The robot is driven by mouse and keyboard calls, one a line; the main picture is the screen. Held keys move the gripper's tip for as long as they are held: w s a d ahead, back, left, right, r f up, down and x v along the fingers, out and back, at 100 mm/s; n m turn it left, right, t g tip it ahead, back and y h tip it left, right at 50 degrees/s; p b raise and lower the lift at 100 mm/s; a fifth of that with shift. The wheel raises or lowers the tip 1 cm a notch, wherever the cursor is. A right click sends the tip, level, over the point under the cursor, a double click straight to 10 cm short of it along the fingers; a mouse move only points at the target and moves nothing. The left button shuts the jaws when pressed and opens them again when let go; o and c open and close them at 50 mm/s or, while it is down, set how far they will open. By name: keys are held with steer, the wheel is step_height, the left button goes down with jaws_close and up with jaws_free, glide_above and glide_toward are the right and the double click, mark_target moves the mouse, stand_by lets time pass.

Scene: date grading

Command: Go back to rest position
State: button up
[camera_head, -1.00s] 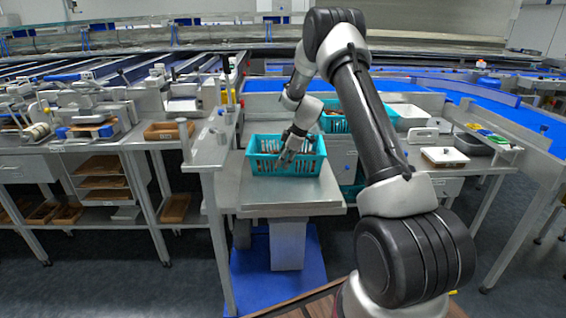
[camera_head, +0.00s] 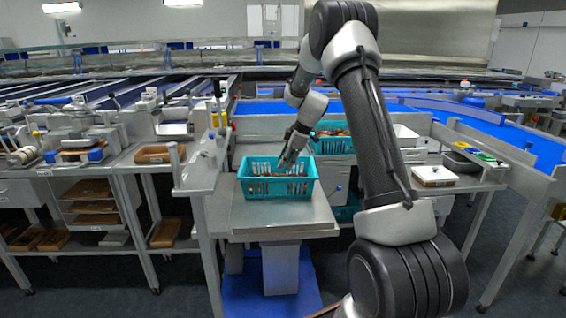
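My gripper (camera_head: 286,163) hangs at the end of my bent arm, at the teal basket in the middle of the view. Its fingers are small and dark here, and I cannot tell whether they are open or shut. The teal basket (camera_head: 276,189) stands on a grey metal stand and holds brownish contents that are too small to make out. The gripper's tip overlaps the basket's back rim in the picture; I cannot tell whether it touches anything.
The metal stand (camera_head: 285,222) rests on a blue base. A second teal basket (camera_head: 333,146) sits behind on a bench. A workbench (camera_head: 200,178) with tools and wooden trays is on the left. A white tray (camera_head: 434,176) lies at right. A blue conveyor (camera_head: 520,147) runs behind.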

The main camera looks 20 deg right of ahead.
steer(key=s+m+g, duration=0.3)
steer(key=s+m, duration=0.6)
steer(key=s, duration=0.3)
steer(key=s+a+r+m+t+h, duration=0.1)
steer(key=s+r, duration=0.5)
steer(key=s, duration=0.4)
steer(key=s+a+r+m+t+h, duration=0.1)
steer(key=s+a+r+m, duration=0.1)
steer(key=s+r, duration=0.4)
steer(key=s+a+r+m+t+h, duration=0.1)
steer(key=s+r, duration=0.5)
steer(key=s, duration=0.9)
steer(key=shift+s+a+t, duration=0.3)
steer(key=shift+a+t, duration=0.2)
steer(key=shift+a, duration=0.1)
